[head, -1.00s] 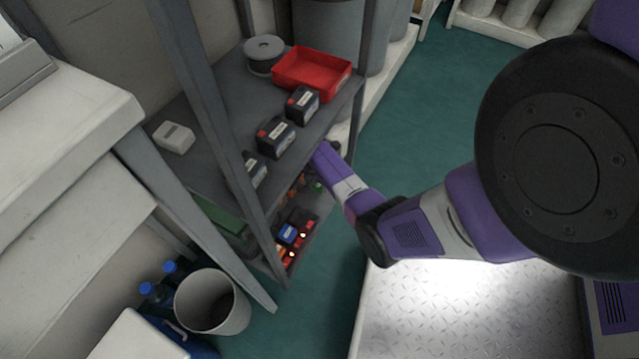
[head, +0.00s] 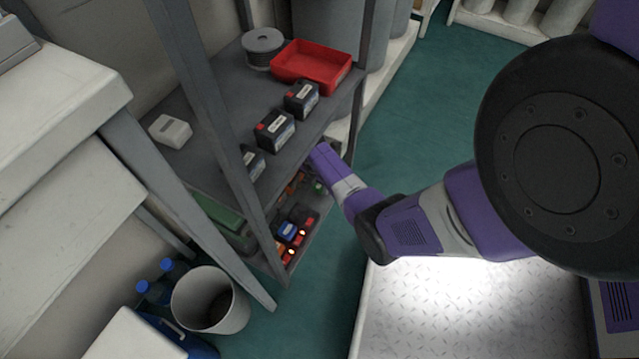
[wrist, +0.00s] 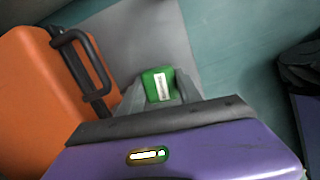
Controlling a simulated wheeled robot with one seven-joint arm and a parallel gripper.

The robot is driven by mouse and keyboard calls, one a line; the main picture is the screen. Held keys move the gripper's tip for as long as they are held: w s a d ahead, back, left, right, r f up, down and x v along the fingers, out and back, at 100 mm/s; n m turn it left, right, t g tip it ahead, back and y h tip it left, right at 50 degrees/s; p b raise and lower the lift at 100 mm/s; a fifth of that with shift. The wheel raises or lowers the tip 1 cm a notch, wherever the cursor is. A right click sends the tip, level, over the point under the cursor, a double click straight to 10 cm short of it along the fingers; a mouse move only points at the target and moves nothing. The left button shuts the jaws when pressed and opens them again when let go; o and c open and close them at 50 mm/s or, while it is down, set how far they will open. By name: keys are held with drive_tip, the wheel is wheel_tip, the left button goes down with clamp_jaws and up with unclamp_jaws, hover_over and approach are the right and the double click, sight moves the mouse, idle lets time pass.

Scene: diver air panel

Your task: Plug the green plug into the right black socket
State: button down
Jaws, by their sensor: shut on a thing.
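In the wrist view a green plug (wrist: 158,84) with a white label sits between the fingers of my gripper (wrist: 160,98), which is shut on it. In the head view my arm reaches in under the upper shelf board, and the gripper itself is hidden there. A small green patch (head: 318,187) shows below the arm's far end; I cannot tell if it is the plug. The black sockets cannot be made out in either view.
An orange case (wrist: 45,95) with a black handle stands close left of my gripper in the wrist view. The grey rack's post (head: 215,110) and upper board, with black batteries (head: 275,130) and a red tray (head: 312,66), surround the arm. Small red and blue items (head: 288,230) lie lower down.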

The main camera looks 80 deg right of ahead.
drive_tip(key=shift+f, duration=0.25)
idle(0.6)
drive_tip(key=c, duration=0.7)
unclamp_jaws()
drive_tip(key=shift+r, duration=0.1)
drive_tip(key=r+p, duration=0.1)
drive_tip(key=r, duration=0.1)
drive_tip(key=r+p, duration=0.2)
drive_tip(key=r, duration=0.1)
drive_tip(key=a+r+p, duration=0.1)
drive_tip(key=r+p, duration=0.1)
drive_tip(key=shift+w+r, duration=0.2)
drive_tip(key=shift+r, duration=0.05)
